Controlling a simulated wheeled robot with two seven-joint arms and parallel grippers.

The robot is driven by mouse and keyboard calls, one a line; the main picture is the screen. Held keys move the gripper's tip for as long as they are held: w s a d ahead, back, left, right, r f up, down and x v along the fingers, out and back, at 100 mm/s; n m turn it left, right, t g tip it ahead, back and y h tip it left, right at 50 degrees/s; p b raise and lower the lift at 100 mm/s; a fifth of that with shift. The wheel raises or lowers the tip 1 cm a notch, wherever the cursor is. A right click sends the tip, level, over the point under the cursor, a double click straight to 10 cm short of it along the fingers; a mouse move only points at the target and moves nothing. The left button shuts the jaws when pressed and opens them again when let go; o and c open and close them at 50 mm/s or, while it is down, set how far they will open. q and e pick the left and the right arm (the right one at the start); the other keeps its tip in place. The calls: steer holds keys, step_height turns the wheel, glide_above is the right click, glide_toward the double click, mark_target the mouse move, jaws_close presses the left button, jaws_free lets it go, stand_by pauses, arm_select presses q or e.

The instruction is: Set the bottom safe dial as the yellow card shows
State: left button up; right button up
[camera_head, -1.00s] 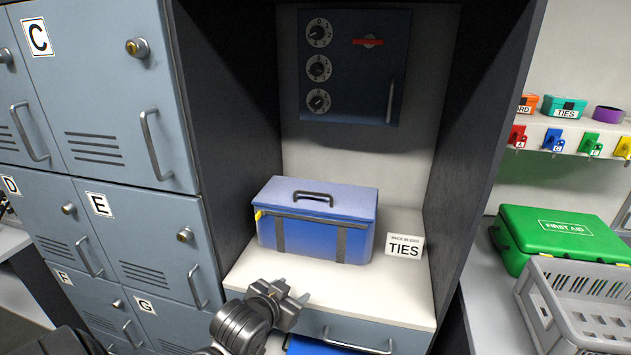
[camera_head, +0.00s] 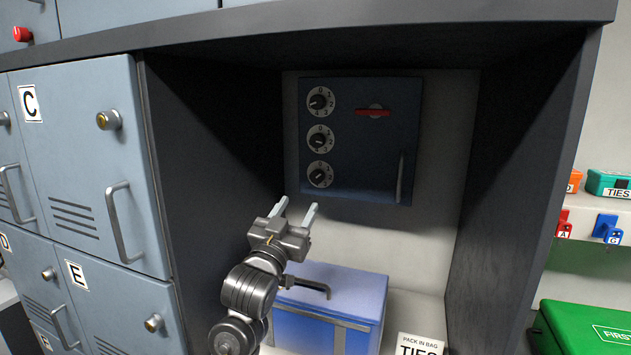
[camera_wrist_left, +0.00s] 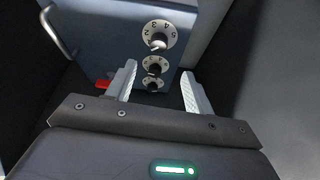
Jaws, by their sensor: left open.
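A dark blue safe (camera_head: 372,150) is fixed to the back wall of an open alcove. Three round dials with white number rings stand in a column on its left side. The bottom dial (camera_head: 320,174) is the lowest; in the left wrist view, which is turned over, it appears to be the nearest and largest dial (camera_wrist_left: 158,36). My left gripper (camera_head: 297,209) is open and empty, below and in front of the dials, apart from them. In the left wrist view the fingers (camera_wrist_left: 158,78) are spread. No yellow card can be made out. My right gripper is not in view.
A blue bag (camera_head: 335,298) sits on the alcove shelf under my left gripper, beside a "TIES" sign (camera_head: 421,343). Dark alcove walls (camera_head: 222,150) stand on both sides.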

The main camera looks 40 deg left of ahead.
mark_target(316, 179)
arm_select(q)
steer(key=p+x, duration=0.2)
steer(key=x, duration=0.7)
steer(key=shift+w+f+p, duration=0.15)
steer(key=shift+p, duration=0.15)
steer(key=shift+w+a, duration=0.15)
steer(key=shift+w, duration=0.45)
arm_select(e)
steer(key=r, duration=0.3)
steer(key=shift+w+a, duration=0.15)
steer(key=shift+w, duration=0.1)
arm_select(q)
steer(key=shift+c, duration=0.4)
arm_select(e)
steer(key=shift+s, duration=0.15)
arm_select(q)
steer(key=c, duration=0.9)
